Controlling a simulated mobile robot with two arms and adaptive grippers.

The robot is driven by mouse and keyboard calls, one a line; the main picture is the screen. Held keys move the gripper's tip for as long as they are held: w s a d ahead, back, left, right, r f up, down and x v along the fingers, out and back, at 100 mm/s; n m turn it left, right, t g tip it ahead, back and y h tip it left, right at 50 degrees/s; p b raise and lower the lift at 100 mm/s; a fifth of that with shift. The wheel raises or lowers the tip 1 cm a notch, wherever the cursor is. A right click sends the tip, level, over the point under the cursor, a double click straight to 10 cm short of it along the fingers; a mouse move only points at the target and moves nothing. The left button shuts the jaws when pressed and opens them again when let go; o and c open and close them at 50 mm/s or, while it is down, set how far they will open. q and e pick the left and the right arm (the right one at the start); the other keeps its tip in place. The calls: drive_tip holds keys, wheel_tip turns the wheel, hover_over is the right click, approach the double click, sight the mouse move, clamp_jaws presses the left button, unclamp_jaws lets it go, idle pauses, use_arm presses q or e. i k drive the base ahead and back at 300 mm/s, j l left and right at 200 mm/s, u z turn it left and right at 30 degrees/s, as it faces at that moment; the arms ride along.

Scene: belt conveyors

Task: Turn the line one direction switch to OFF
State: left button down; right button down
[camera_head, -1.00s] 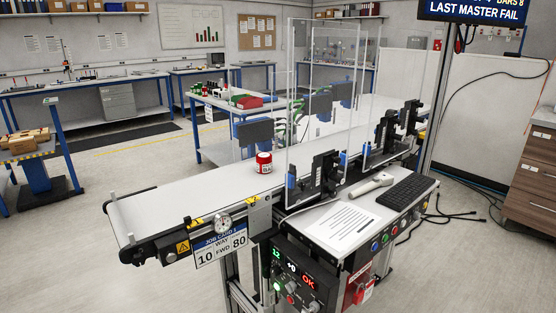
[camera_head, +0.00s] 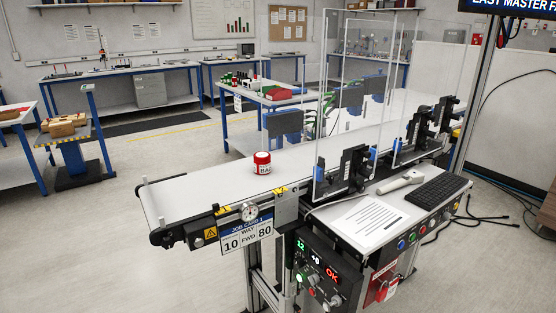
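A control panel (camera_head: 318,262) is mounted under the front side of the belt conveyor (camera_head: 200,193). Neither of my grippers is in view.
A red and white jar (camera_head: 262,163) stands on the belt. Clear guard panels (camera_head: 345,100) rise over the conveyor. A paper sheet (camera_head: 370,222), a scanner (camera_head: 400,182) and a keyboard (camera_head: 445,190) lie on the side shelf. Open floor lies left of the conveyor.

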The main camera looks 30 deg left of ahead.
sight(314, 279)
drive_tip(key=u, duration=1)
